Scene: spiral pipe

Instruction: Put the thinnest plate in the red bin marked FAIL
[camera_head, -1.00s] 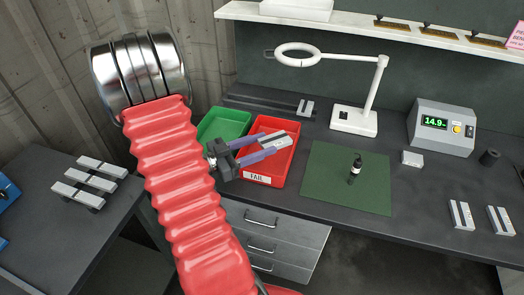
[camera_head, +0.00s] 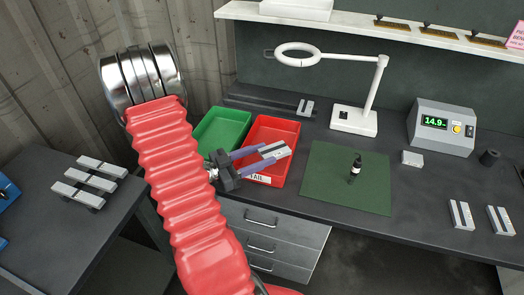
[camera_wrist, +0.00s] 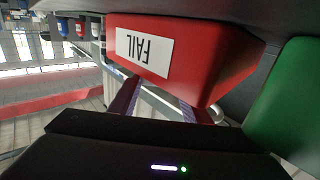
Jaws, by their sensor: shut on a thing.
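My gripper (camera_head: 267,157), with purple fingers, reaches from the left over the red bin (camera_head: 283,130) in the head view. It is shut on a small grey plate (camera_head: 273,150) with a dark stripe. The plate is at or above the bin's front part; its exact height is unclear. The bin's FAIL label (camera_head: 260,178) is partly covered by my gripper. The wrist view shows the red bin (camera_wrist: 215,60) and the label (camera_wrist: 144,52) upside down, with both fingers reaching toward the bin. The plate cannot be made out there.
A green bin (camera_head: 221,130) stands left of the red one. Several grey plates (camera_head: 90,180) lie on the left table. Two striped grey plates (camera_head: 461,214) lie at the bench's right.

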